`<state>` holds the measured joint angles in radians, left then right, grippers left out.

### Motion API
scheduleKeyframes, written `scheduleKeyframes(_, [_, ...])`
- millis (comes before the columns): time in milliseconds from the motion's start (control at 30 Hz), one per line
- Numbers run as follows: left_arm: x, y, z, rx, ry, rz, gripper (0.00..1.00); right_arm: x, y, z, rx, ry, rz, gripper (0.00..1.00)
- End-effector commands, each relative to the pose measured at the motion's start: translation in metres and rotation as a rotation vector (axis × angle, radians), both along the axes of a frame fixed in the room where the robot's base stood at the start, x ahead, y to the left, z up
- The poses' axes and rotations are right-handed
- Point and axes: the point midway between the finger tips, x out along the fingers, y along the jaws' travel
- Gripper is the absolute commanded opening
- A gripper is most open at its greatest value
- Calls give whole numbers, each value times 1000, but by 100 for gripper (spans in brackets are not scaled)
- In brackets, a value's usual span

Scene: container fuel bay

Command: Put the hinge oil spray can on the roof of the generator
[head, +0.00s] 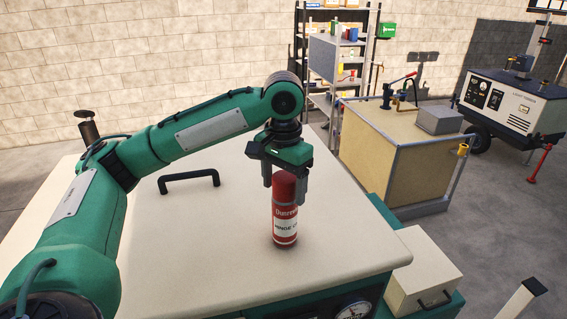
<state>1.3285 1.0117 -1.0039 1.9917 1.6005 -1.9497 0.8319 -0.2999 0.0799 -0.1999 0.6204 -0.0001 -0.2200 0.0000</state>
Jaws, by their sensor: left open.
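The hinge oil spray can (285,226), red with a white label band, stands upright on the cream roof (190,240) of what looks like the generator, toward its front right part. My left gripper (284,194) comes down from above with its fingers on either side of the can's red cap. It is open; whether a finger touches the can I cannot tell. My right gripper is not in view.
A black handle (189,181) and a dark exhaust stub (87,127) stand on the roof. A cream box (424,274) sits at its right. Behind are a tan tank (385,155), a shelf rack (337,70) and a white trailer unit (515,105).

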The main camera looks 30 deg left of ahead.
Motion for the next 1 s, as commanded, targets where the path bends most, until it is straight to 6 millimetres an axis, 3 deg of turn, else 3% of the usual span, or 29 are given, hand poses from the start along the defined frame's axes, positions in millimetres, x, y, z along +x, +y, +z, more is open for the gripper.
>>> scheduleKeyframes(133, [0,-1,25,-2,-6,-3,72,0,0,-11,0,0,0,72])
scheduleKeyframes(600, [0,0,83,1,-4,0,72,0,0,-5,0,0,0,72])
scheduleKeyframes(1000, [0,0,112,0,-1,-1,72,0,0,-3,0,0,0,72])
